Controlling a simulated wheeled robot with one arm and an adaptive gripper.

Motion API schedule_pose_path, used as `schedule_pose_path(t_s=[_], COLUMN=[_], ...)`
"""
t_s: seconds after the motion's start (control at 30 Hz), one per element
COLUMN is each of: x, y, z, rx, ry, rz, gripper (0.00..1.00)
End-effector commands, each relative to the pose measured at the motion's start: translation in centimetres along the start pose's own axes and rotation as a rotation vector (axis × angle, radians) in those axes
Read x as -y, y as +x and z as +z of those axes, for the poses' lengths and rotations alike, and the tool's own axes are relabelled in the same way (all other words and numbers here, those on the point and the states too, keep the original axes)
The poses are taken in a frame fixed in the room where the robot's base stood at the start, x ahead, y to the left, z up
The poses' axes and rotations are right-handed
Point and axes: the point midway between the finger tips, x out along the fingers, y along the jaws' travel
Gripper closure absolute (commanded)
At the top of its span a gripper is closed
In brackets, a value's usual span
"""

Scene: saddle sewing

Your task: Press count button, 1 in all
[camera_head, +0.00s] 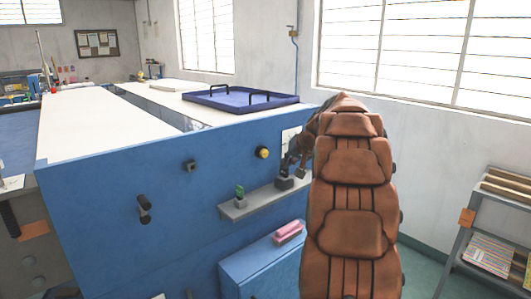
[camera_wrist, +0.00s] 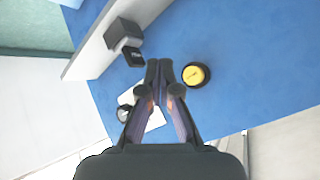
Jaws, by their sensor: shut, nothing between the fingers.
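A round yellow button (camera_head: 262,152) in a dark ring sits on the blue front panel (camera_head: 105,205) of the workbench, above a grey shelf. I take it for the count button, but no label on it is readable. In the wrist view the yellow button (camera_wrist: 195,75) is just right of my gripper's fingertips (camera_wrist: 159,64), and nothing covers it. My gripper is shut and empty. In the head view my gripper (camera_head: 291,170) is right of the button and lower, in front of the panel. From these views I cannot tell whether it touches anything.
A white plate (camera_wrist: 154,119) is beside the fingers. A blue tray (camera_head: 225,103) lies on the bench top. A rack (camera_head: 459,245) stands right.

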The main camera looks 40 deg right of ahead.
Motion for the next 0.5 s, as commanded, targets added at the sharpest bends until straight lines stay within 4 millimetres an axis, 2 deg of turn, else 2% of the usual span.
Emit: schedule_pose_path(t_s=[0.5], x=[2.9], y=[3.9], z=[-3.0], rx=[0.0], ry=[-0.001], rz=[0.0], gripper=[1.0])
